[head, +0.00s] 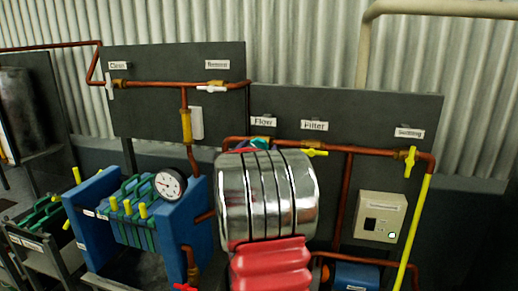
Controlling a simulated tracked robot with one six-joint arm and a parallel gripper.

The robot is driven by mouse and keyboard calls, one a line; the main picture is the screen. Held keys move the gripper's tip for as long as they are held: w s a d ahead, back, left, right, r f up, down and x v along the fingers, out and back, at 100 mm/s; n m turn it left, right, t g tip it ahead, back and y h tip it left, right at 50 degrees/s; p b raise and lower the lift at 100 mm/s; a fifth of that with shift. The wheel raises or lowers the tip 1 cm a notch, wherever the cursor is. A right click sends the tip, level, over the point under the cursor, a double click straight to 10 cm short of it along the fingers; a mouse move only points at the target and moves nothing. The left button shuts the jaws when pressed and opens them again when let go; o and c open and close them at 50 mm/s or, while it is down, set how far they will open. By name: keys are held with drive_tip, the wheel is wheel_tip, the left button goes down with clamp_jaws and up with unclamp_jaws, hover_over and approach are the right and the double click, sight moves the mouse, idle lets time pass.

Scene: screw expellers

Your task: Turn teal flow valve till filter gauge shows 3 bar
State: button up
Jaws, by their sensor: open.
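The teal flow valve (262,143) sits on the copper pipe under the "Flow" label (263,121). Only a small teal part shows above a large silver ribbed body with red bellows, which I take to be part of my arm. A round white gauge (170,184) with a dark rim stands on the blue filter press (184,218) with green plates. Its needle is too small to read. No gripper fingers show; the silver body covers the area just below the valve.
A yellow handle (314,153) is right of the teal valve, under the "Filter" label (314,126). Another yellow valve (411,161) is farther right. White-handled valves (212,89) are on the upper left panel. A beige box (381,217) hangs at right, among copper pipes.

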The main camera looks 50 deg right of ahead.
drive_tip(key=c, duration=1)
drive_tip(key=shift+c, duration=0.2)
drive_tip(key=shift+n, duration=0.5)
drive_tip(key=n, duration=0.3)
drive_tip(key=shift+w+n, duration=0.1)
drive_tip(key=shift+n, duration=0.3)
drive_tip(key=n, duration=0.5)
drive_tip(key=shift+a+f, duration=0.1)
drive_tip(key=n, duration=0.6)
drive_tip(key=shift+w+f, duration=0.1)
drive_tip(key=shift+w, duration=0.05)
drive_tip(key=n, duration=0.4)
drive_tip(key=shift+f+n, duration=0.1)
drive_tip(key=shift+n, duration=0.2)
